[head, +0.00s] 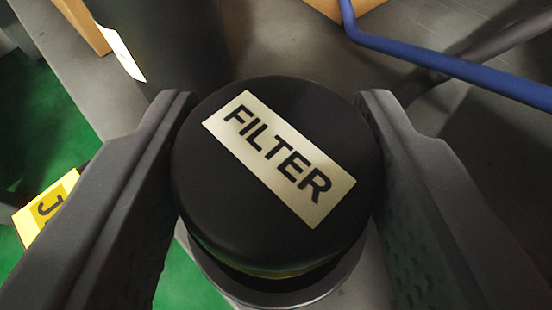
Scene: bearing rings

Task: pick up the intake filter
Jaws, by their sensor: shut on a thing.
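The intake filter (225,195) is a round black cap-like piece with a cream label reading "FILTER" on its top. It fills the middle of the head view. My gripper (276,115) has one dark grey finger on each side of it and is shut on it. A yellowish band and a grey metal rim show below its near edge. I cannot tell whether the filter rests on that rim or is clear of it. The filter's lower part is hidden.
A dark cylinder (185,40) stands just behind the filter. A blue bar (440,62) crosses the upper right. A yellow tag (45,208) lies at the left by a green surface (45,130). Grey surface (270,40) shows behind the filter.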

